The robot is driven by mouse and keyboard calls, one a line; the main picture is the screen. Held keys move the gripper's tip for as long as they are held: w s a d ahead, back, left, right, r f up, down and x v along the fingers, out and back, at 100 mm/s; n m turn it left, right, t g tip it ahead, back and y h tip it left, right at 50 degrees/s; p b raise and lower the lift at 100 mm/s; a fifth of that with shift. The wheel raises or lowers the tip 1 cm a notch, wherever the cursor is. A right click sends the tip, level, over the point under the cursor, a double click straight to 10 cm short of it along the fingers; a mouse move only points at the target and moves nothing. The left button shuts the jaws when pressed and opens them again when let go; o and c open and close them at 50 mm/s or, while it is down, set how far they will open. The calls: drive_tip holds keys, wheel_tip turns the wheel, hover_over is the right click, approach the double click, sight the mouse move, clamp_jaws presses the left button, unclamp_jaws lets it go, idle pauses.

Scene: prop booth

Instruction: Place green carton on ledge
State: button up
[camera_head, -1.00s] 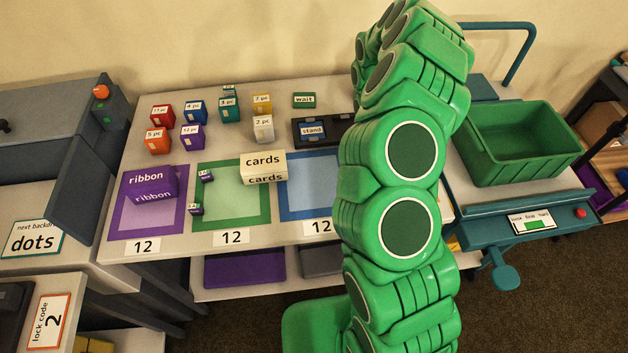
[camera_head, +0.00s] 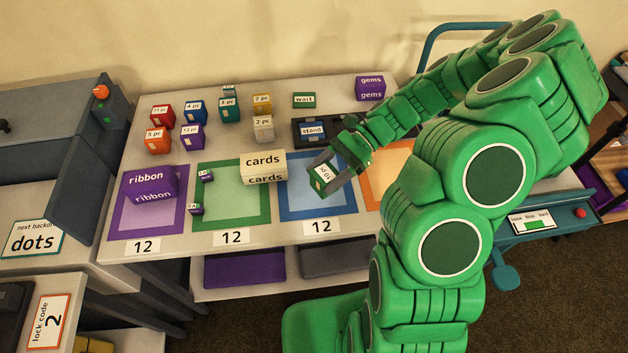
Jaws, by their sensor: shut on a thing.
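My gripper (camera_head: 331,174) is shut on a small green carton (camera_head: 321,178) with a white label that seems to read "10 pc". It holds the carton over the blue-bordered mat (camera_head: 300,203), near its right side. The gap between the carton and the mat is hard to judge. No surface is marked as a ledge, so I cannot tell which one it is.
A cards box (camera_head: 263,166) stands left of my gripper, on the green-bordered mat (camera_head: 232,220). A ribbon box (camera_head: 148,183) is on the purple mat (camera_head: 113,222). Several small coloured cartons and a dark stand tray (camera_head: 305,141) are behind. A gems box (camera_head: 370,88) stands back right.

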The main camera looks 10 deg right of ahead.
drive_tip(key=w+a+r+m+t+y, duration=0.1)
drive_tip(key=w+a+r+m+t, duration=0.15)
drive_tip(key=w+m+t, duration=0.3)
drive_tip(key=shift+t, duration=0.35)
drive_tip(key=shift+d+f, duration=0.2)
drive_tip(key=shift+f, duration=3.65)
drive_tip(key=o, duration=1.1)
